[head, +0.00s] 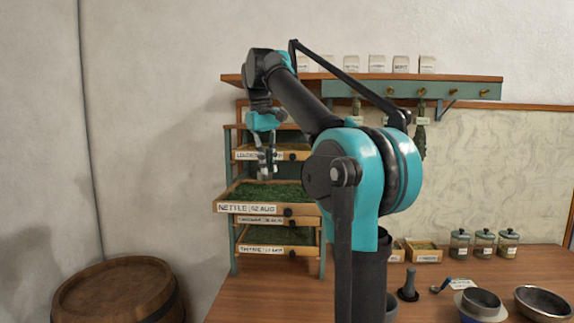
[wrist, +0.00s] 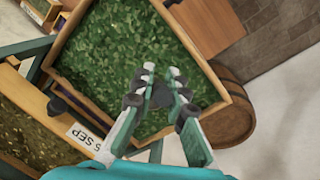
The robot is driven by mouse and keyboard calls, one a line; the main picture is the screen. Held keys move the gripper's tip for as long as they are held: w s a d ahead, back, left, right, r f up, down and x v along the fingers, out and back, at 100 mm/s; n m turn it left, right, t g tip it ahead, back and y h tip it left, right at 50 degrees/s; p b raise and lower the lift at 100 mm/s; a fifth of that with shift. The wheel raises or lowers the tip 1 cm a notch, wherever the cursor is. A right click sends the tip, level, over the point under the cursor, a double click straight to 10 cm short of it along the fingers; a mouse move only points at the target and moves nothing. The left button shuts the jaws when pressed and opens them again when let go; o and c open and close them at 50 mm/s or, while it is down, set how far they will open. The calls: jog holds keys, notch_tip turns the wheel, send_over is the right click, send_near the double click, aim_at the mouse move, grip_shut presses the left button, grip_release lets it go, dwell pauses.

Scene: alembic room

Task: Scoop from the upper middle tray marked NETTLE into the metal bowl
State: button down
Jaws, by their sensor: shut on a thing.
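The tray marked NETTLE (head: 248,209) is pulled out from the wooden rack and filled with chopped green leaves. It fills much of the wrist view, its wooden rim (wrist: 190,40) around the leaves. My gripper (head: 266,158) points down over this tray. In the wrist view my gripper (wrist: 161,92) is shut on a small dark grey scoop (wrist: 160,97), seen against the leaves. Its bowl is mostly hidden, so I cannot tell whether it touches the leaves or holds any. A metal bowl (head: 542,303) stands at the table's right edge; a smaller grey bowl (head: 482,299) sits on a pale base beside it.
Another labelled tray (head: 246,155) lies above the NETTLE tray, with more trays (head: 262,249) below. A mortar and pestle (head: 409,288), a blue-handled spoon (head: 440,287) and several jars (head: 484,242) stand on the table. A barrel (head: 118,290) stands at left.

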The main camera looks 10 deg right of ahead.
jog(key=shift+d+f, duration=0.1)
jog(key=shift+f, duration=3.35)
jog(key=shift+f, duration=0.1)
jog(key=shift+d, duration=0.1)
jog(key=shift+s+d, duration=0.2)
jog(key=shift+d, duration=0.35)
jog(key=shift+s+d, duration=0.2)
jog(key=shift+d, duration=0.3)
